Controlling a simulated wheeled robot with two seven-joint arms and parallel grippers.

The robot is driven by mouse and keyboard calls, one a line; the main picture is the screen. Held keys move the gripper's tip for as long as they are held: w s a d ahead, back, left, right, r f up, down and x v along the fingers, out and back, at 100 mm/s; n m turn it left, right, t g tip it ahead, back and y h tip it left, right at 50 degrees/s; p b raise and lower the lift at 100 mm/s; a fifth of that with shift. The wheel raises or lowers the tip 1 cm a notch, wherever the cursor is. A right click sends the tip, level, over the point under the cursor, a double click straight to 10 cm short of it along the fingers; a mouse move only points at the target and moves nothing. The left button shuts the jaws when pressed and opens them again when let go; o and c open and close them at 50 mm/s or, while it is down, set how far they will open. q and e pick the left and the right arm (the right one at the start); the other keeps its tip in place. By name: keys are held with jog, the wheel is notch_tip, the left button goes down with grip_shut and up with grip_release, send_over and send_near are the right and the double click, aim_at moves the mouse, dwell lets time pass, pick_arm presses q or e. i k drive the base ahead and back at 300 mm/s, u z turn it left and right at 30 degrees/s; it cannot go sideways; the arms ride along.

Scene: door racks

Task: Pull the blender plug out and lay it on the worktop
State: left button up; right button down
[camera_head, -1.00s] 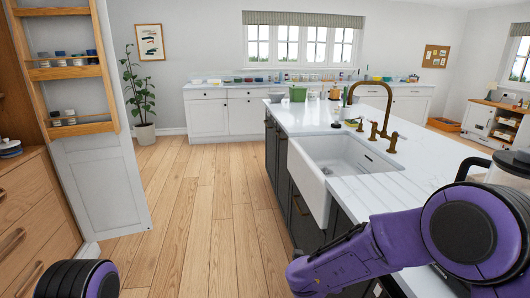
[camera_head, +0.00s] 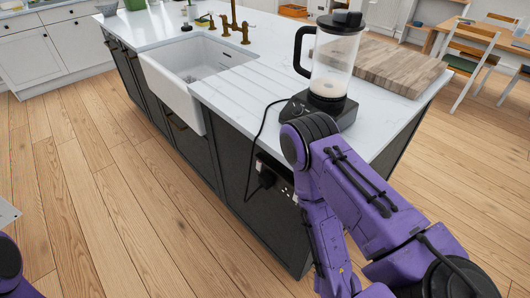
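The blender (camera_head: 331,70) stands on the white worktop (camera_head: 240,82) of the island, with a clear jug holding a little pale liquid. Its black cord (camera_head: 254,132) hangs over the worktop edge and down the dark side panel. The black blender plug (camera_head: 267,178) sits at a socket outlet (camera_head: 286,189) on that panel, below the worktop.
A wooden board (camera_head: 392,66) lies right of the blender. The white sink (camera_head: 190,72) with brass taps is set into the island at left. Bare worktop lies between sink and blender. The wooden floor (camera_head: 110,200) left of the island is clear. Chairs (camera_head: 478,50) stand at upper right.

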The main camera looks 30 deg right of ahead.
aim_at(265, 180)
jog(key=z, duration=0.85)
